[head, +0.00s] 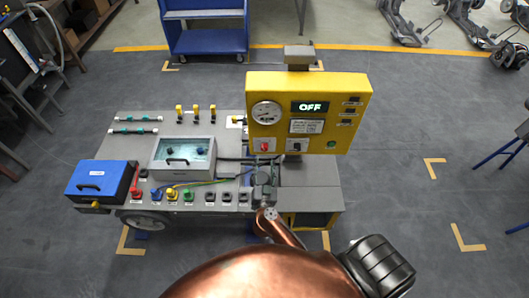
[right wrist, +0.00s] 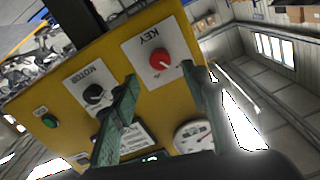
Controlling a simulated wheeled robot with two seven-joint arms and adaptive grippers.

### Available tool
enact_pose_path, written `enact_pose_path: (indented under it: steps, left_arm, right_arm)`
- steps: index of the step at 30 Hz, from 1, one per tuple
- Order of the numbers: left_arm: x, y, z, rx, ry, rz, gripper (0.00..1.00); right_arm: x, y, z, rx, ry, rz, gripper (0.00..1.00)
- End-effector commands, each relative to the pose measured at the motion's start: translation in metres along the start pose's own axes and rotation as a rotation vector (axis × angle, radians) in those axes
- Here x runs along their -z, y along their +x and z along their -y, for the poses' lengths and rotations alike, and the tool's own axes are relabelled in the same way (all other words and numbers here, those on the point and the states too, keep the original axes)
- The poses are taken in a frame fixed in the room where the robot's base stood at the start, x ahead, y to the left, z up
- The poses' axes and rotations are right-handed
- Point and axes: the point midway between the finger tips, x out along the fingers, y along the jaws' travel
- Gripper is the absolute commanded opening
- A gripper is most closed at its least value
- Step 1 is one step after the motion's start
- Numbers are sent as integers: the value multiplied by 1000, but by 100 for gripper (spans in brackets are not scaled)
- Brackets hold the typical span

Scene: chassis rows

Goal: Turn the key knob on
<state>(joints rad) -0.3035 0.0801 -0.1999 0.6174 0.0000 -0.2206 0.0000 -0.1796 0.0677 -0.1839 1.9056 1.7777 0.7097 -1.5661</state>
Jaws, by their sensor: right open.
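The yellow control panel (head: 281,91) stands at the back of the cart, and its display (head: 310,107) reads "OFF". The red key knob (head: 264,146) is low on the panel's left side. In the right wrist view the knob (right wrist: 159,58) sits on a white plate marked KEY, which appears upside down.
A black MOTOR knob (right wrist: 96,95) and a green button (right wrist: 49,120) sit beside the key knob. A pressure gauge (head: 266,113) is above it. The cart (head: 110,150) carries a blue box (head: 100,181), a clear-lidded case (head: 183,155), cables and small levers. Open floor lies to the right.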

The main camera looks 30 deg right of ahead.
Motion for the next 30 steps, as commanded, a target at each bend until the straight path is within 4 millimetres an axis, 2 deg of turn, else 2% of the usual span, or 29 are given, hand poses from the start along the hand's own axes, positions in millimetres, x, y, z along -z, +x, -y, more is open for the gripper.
enact_pose_path:
  steps: [9, 13, 18, 25, 30]
  left_arm:
    - [3, 3, 0, 0, 1, -4, 40]
    - [6, 4, 0, 0, 1, -8, 40]
    - [6, 5, 0, 0, 1, -8, 40]
    - [6, 5, 0, 0, 1, -8, 40]
    - [6, 5, 0, 0, 1, -8, 40]
  right_arm:
    - [1, 50, 0, 2, -2, -3, 41]
    - [0, 63, 0, 2, -1, -2, 41]
    - [1, 70, 0, 2, -1, -3, 41]
    - [1, 70, 0, 2, -1, -2, 41]
    - [1, 70, 0, 2, 0, -2, 29]
